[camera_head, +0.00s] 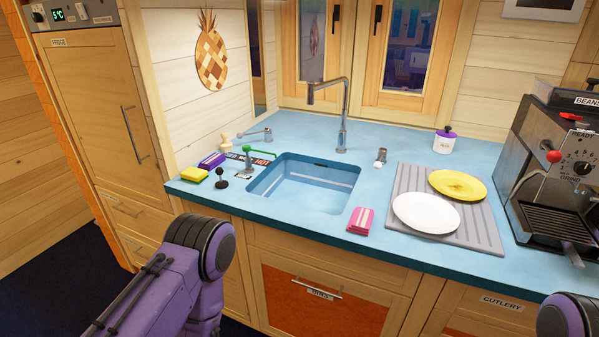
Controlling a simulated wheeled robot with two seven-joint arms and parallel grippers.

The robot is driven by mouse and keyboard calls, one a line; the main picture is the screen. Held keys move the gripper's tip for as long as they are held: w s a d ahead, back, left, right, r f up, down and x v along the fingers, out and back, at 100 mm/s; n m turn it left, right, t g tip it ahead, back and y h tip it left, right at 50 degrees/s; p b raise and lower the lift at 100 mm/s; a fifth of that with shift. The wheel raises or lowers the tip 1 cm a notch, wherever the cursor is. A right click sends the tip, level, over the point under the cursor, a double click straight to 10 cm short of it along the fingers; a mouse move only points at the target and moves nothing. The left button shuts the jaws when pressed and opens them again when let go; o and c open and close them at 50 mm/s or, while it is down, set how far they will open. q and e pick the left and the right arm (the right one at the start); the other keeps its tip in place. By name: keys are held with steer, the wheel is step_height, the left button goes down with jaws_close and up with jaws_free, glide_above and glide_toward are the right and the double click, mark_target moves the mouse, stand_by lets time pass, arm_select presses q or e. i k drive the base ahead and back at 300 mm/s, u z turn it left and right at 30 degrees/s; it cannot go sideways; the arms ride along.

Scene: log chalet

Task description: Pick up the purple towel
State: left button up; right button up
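A small purple item (212,160) lies on the blue counter (285,217), left of the sink. It looks like a folded cloth or a sponge; I cannot tell which. A folded pink towel with pale stripes (360,221) lies near the counter's front edge, right of the sink. Neither of my grippers is in view. Only a purple part of my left arm shows at the lower left, and a bit of my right arm at the lower right corner. Nothing is seen touching either cloth.
A yellow sponge (194,174) and a dark knobbed lever (221,179) are close to the purple item. The sink (305,184) has a tall tap (344,115). A white plate (426,213) and a yellow plate (457,185) rest on a grey drainer (486,226). A coffee machine (550,165) stands right.

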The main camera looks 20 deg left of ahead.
mark_target(211, 162)
steer(key=u, duration=2.65)
steer(key=i, duration=1.8)
steer(key=z, duration=1.8)
